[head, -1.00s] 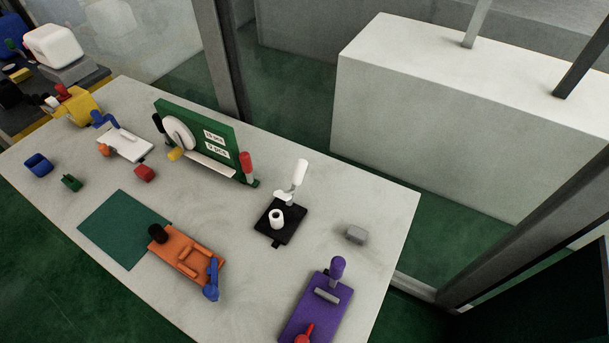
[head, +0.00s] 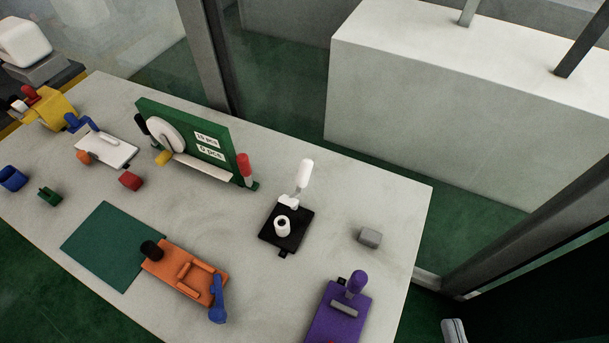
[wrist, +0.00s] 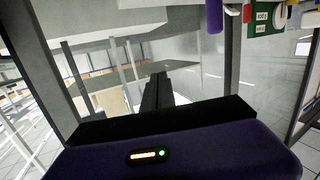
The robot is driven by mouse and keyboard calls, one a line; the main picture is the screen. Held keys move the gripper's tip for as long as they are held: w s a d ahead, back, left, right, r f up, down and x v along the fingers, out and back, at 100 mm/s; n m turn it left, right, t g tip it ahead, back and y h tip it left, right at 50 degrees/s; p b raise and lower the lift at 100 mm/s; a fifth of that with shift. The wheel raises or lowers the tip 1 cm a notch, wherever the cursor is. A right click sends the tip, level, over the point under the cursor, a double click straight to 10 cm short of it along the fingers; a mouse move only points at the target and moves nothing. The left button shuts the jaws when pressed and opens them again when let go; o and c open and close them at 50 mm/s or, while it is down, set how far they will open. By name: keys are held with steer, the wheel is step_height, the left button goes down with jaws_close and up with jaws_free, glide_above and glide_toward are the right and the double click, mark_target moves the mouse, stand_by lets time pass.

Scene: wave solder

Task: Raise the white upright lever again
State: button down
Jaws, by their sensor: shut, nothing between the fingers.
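The white lever (head: 304,174) stands up at the back of a small black base plate (head: 296,239) near the middle right of the table. Its handle points up and leans slightly right in the head view. A short white hollow cylinder (head: 282,227) stands on the same plate, in front of the lever. My gripper (wrist: 156,80) shows in the wrist view with its black fingers together and nothing between them. It is well apart from the lever, which I cannot make out in the wrist view.
A purple fixture (head: 338,318) stands front right of the lever, with a grey block (head: 369,238) behind it. The green board (head: 190,140) with a red handle (head: 244,168) is to the left. An orange fixture (head: 180,272) lies front left. Bare tabletop surrounds the black plate.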

steer(key=w+a+n+y+b, duration=0.2)
steer(key=w+n+b, duration=0.15)
steer(key=w, duration=1.05)
steer(key=n+g+y+b, duration=0.2)
steer(key=n+g+y, duration=0.5)
steer(key=n, duration=0.8)
glide_above(297, 184)
steer(key=s+d, duration=0.2)
steer(key=d, duration=0.2)
step_height(297, 184, down, 8)
steer(key=shift+w+a+f, duration=0.2)
steer(key=shift+w+f, duration=0.1)
steer(key=shift+w, duration=0.3)
steer(key=shift+w, duration=0.1)
